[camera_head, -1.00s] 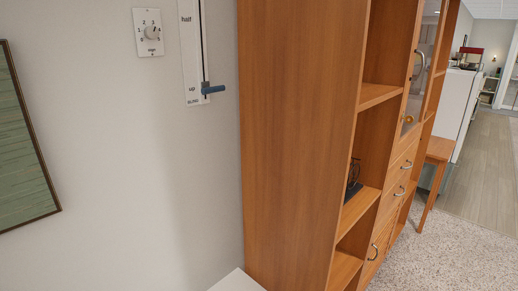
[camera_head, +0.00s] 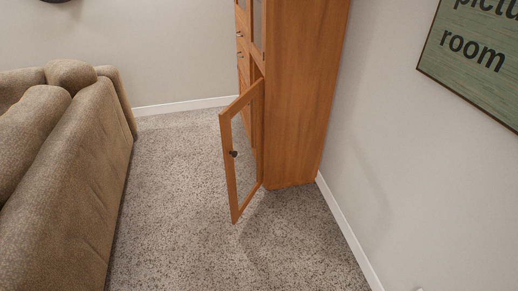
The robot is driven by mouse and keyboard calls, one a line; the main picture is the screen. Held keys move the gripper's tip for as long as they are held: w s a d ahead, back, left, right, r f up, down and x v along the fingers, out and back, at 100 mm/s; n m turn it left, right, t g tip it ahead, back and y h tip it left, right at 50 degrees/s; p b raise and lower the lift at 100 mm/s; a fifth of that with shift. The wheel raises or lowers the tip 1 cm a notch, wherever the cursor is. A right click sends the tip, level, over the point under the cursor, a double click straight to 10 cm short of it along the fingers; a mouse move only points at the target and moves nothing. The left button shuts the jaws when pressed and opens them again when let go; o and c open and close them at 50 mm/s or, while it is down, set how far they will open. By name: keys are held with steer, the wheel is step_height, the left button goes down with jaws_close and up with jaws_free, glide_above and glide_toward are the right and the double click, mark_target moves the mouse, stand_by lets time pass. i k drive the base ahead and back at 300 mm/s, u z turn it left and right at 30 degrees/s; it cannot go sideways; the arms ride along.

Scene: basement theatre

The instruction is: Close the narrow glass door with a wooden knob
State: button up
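A narrow glass door (camera_head: 230,178) in a wooden frame stands open at the lower part of a tall wooden cabinet (camera_head: 301,95). It swings out to the left over the carpet, hinged on the side near the cabinet's end panel. A small dark round knob (camera_head: 234,154) sits on the door's free side, about halfway up; its material is too small to tell. My gripper is not in view.
A brown sofa (camera_head: 75,160) stands at the left, with a carpeted aisle (camera_head: 175,190) between it and the cabinet. A wall with a green framed sign (camera_head: 475,58) is at the right. Carpet in front of the door is clear.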

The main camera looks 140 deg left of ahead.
mark_target(257, 90)
steer(key=u, duration=4.65)
steer(key=i, duration=1.65)
steer(key=k, duration=0.5)
steer(key=u, duration=0.85)
steer(key=i, duration=0.6)
steer(key=z, duration=0.2)
